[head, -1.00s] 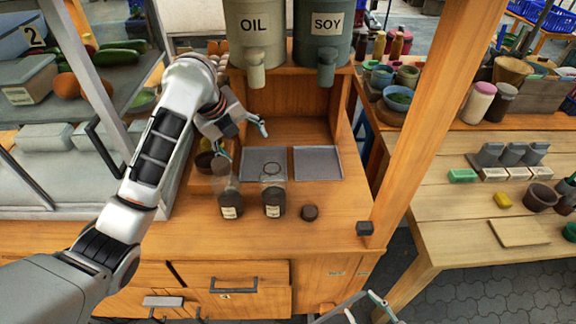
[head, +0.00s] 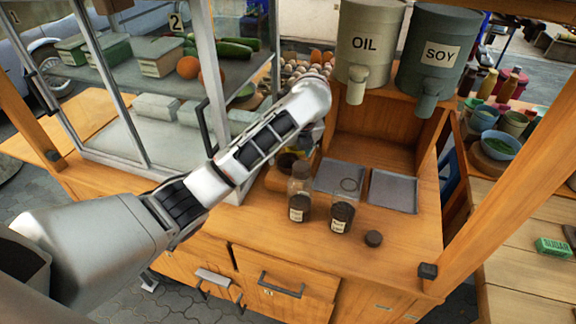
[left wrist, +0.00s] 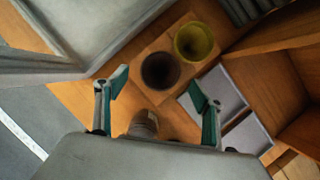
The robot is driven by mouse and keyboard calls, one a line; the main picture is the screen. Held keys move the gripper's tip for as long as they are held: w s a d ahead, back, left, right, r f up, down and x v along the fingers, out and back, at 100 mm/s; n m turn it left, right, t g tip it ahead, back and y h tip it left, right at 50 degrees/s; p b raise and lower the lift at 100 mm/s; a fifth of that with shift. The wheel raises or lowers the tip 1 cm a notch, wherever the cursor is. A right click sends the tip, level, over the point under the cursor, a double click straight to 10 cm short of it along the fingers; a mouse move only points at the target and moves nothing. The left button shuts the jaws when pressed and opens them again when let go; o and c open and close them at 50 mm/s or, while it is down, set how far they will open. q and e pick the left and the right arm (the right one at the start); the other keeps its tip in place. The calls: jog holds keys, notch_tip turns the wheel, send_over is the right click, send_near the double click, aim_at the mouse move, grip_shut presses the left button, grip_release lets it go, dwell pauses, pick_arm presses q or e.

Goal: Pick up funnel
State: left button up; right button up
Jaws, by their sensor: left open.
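In the left wrist view, a yellow round-mouthed thing (left wrist: 194,41), which looks like the funnel, sits beside a dark round-mouthed vessel (left wrist: 161,70) on a wooden surface. I cannot tell its full shape from above. My left gripper (left wrist: 158,92) is open and empty, its teal fingers spread on either side of the dark vessel in that view, with the yellow thing farther off at the upper right. In the head view my left arm hides most of the gripper and the yellow thing; a dark vessel (head: 287,160) shows partly beside the arm. My right gripper is not in view.
OIL (head: 370,45) and SOY (head: 432,50) dispensers stand above. A glass case (head: 165,110) borders the left.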

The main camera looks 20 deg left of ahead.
pick_arm(q)
jog(key=shift+x, duration=1.65)
jog(key=c, duration=1)
jog(key=shift+c, duration=0.2)
notch_tip(320, 180, up, 12)
notch_tip(320, 180, up, 13)
send_over(288, 161)
jog(key=shift+s+d, duration=0.25)
